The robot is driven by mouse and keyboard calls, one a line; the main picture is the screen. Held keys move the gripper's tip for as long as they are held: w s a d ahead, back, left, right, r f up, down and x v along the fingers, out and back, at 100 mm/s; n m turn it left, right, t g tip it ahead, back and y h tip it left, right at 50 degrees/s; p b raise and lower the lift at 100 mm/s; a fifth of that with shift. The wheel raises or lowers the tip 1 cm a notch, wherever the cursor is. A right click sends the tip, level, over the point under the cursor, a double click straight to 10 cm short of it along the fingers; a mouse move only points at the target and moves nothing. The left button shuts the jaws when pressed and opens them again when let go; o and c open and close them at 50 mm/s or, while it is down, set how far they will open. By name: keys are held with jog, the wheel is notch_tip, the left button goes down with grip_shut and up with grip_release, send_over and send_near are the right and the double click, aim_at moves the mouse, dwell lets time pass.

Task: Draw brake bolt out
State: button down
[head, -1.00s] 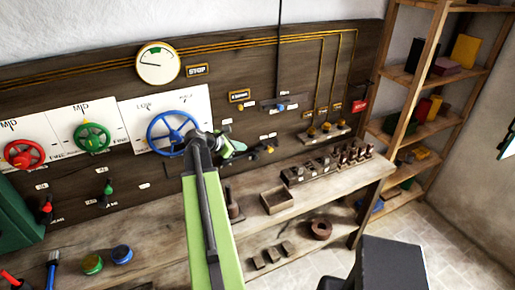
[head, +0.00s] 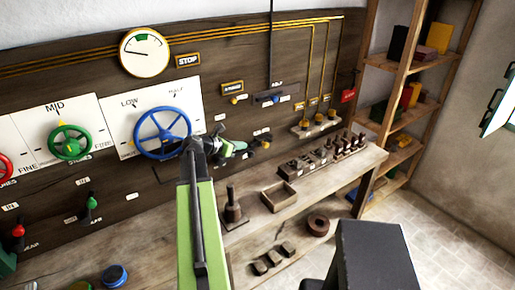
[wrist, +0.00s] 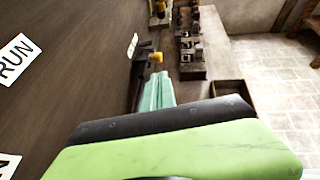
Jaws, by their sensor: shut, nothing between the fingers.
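A dark bolt with a yellow knob (head: 265,143) sits low on the dark wooden panel (head: 205,82), just right of my gripper (head: 242,148). I take it for the brake bolt, but its label is too small to read. In the wrist view the yellow knob (wrist: 156,57) and its dark fitting show just beyond the tips of my gripper (wrist: 160,75). The pale green fingers are shut and empty, pointing toward the bolt. I cannot tell whether they touch it. My arm hides part of the panel beneath the gripper.
A blue handwheel (head: 162,133) is left of my gripper. The bench (head: 235,240) below bears a small open box (head: 279,197), a dark bell-shaped weight (head: 232,208) and a rack of dark pegs (head: 312,167). Shelves (head: 400,65) stand at right, with open tiled floor (head: 440,225) before them.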

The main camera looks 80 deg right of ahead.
jog(key=b, duration=0.6)
send_near(264, 145)
jog(key=x, duration=0.6)
jog(key=shift+s+d+f, duration=0.15)
jog(key=shift+s+d, duration=0.05)
jog(key=shift+s, duration=0.05)
jog(key=shift+s+d, duration=0.1)
